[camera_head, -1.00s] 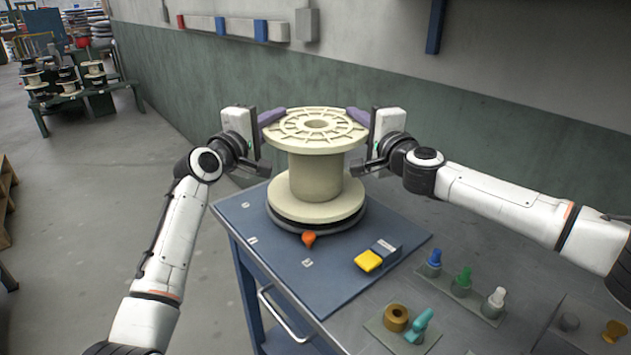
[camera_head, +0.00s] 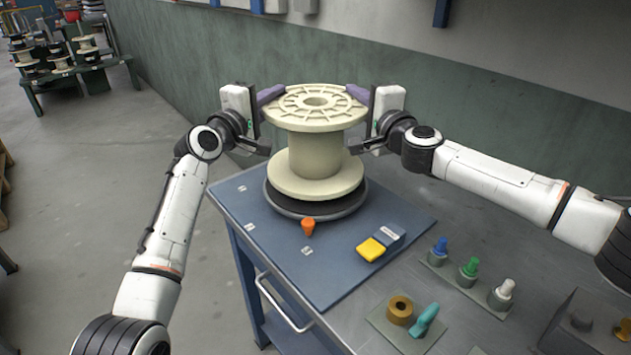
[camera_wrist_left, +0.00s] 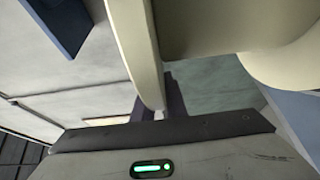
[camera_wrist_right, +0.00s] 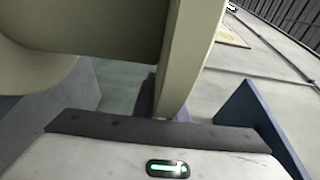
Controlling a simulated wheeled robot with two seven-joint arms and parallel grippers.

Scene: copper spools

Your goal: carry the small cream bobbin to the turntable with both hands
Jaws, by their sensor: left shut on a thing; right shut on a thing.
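The cream bobbin (camera_head: 314,152) is upright over the dark round turntable (camera_head: 322,209) on the blue-topped bench. A little of the turntable's front shows below the lower flange; I cannot tell whether they touch. My left gripper (camera_head: 271,94) is shut on the left rim of the upper flange, and my right gripper (camera_head: 358,94) is shut on the right rim. The flange edge also runs between the fingers in the left wrist view (camera_wrist_left: 146,60) and the right wrist view (camera_wrist_right: 182,60).
An orange pointer (camera_head: 307,228) stands at the turntable's front edge. A yellow and blue block (camera_head: 371,249) lies right of it. Several coloured pegs (camera_head: 469,267), a brass ring (camera_head: 400,308) and a teal piece (camera_head: 424,320) are on the bench's front right. A wall stands behind.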

